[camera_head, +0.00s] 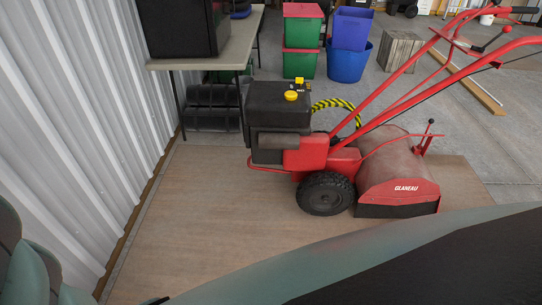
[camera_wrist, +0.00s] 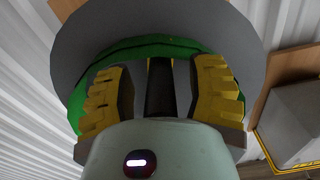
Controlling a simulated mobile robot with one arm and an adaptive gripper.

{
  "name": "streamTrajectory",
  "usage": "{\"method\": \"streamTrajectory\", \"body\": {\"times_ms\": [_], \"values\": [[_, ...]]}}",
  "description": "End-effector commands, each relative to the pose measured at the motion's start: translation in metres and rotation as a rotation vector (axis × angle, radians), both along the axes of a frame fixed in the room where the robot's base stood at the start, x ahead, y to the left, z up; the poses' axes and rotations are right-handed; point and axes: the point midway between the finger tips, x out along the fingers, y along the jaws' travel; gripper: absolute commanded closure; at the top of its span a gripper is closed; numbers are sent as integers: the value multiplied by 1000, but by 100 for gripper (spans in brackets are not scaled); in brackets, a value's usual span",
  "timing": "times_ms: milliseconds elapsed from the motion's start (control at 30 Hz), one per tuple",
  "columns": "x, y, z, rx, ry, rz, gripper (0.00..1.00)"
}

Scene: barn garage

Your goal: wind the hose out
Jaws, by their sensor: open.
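In the wrist view, a round grey disc (camera_wrist: 235,40), which looks like a reel's side, fills the upper middle. Green material (camera_wrist: 185,47), which looks like the hose, shows against it, partly hidden by my gripper. My gripper (camera_wrist: 158,70) is open, its two yellow-and-black fingers apart in front of the green part. A dark upright strip shows between the fingers; I cannot tell whether it belongs to the reel or whether anything touches it. No hose end is visible. Neither the reel nor my gripper shows in the head view.
A red tiller (camera_head: 398,190) stands on a wooden floor panel (camera_head: 200,215). A corrugated metal wall (camera_head: 75,120) runs along the left. A table (camera_head: 225,52) stands behind, with green and blue bins (camera_head: 348,62) to its right. A grey box (camera_wrist: 295,120) shows right in the wrist view.

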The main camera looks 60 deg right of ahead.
Motion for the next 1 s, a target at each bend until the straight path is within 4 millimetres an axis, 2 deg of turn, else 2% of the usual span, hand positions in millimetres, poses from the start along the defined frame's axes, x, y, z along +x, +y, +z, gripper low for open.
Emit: {"method": "streamTrajectory", "body": {"times_ms": [67,600,1000], "values": [[-1,1,0,0,0,2,45],[-1,0,0,-1,-1,2,100],[0,-1,0,-9,-5,2,100]]}}
